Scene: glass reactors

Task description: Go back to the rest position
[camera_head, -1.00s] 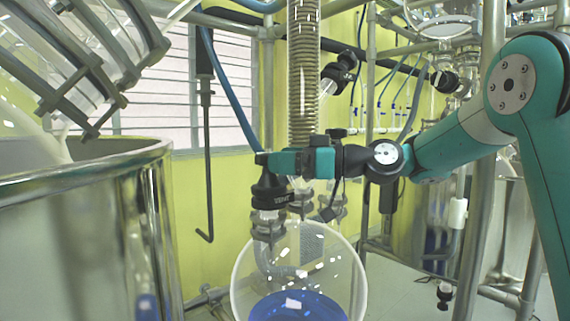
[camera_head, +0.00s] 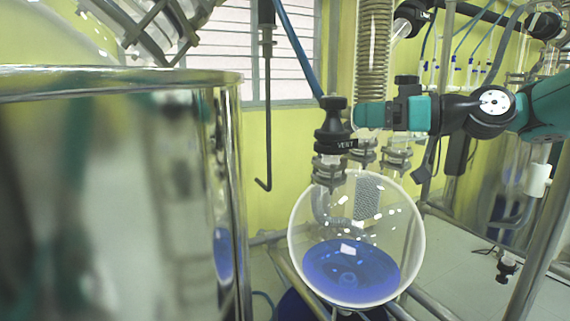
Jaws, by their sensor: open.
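My gripper (camera_head: 364,115) is teal and black. It is open and empty, level with the upper part of a black vent valve (camera_head: 333,128) and just to its right in the picture. I cannot tell the exact gap between them. The valve stands upright on a neck of a round glass flask (camera_head: 408,225), which holds blue liquid (camera_head: 350,272). My arm reaches in from the right edge, and its upper links are out of view.
A large shiny metal vessel (camera_head: 233,180) fills the left. A ribbed glass column (camera_head: 373,50) rises behind my gripper. Metal frame pipes and a white fitting (camera_head: 537,180) stand at the right. A blue hose (camera_head: 297,45) comes down near the valve.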

